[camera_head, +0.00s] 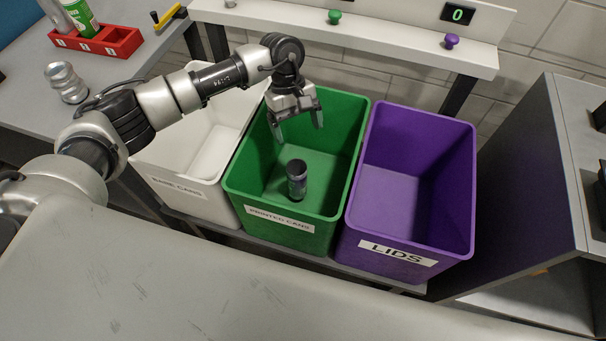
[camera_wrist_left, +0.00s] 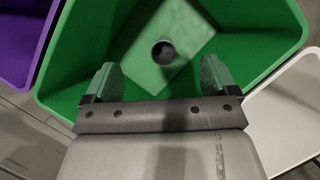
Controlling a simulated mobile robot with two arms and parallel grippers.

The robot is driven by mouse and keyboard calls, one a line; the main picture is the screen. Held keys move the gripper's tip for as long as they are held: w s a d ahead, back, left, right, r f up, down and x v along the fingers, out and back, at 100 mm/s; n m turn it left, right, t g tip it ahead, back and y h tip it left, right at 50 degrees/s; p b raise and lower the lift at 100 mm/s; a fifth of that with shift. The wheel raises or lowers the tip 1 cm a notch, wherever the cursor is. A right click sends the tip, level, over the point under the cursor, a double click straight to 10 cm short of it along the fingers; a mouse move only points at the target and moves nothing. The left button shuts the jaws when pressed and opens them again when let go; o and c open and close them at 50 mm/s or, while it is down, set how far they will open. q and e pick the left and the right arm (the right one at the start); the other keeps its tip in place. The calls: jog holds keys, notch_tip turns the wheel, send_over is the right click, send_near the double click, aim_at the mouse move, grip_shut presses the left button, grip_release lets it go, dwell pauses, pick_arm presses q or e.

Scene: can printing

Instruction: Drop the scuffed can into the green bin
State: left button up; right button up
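The green bin (camera_head: 258,218), labelled for printed cans, stands in the middle of three bins. A dark can (camera_head: 297,182) is upright inside it, apart from the bin walls; whether it touches the floor is hard to tell. The can also shows in the left wrist view (camera_wrist_left: 163,51), seen end-on over the floor of the green bin (camera_wrist_left: 110,30). My left gripper (camera_head: 297,118) is over the green bin's back part, above and apart from the can. Its fingers are spread with nothing between them, as the left wrist view (camera_wrist_left: 160,80) shows. My right gripper is not in view.
A white bin (camera_head: 200,192) stands left of the green one and a purple lids bin (camera_head: 408,236) right of it. A red rack (camera_head: 112,42) with a green can (camera_head: 80,16) and a metal piece (camera_head: 66,82) are on the left table. A grey cabinet stands right.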

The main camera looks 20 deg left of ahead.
pick_arm(q)
jog(key=b+v, duration=0.2)
jog(key=v, duration=0.8)
jog(key=shift+r, duration=0.4)
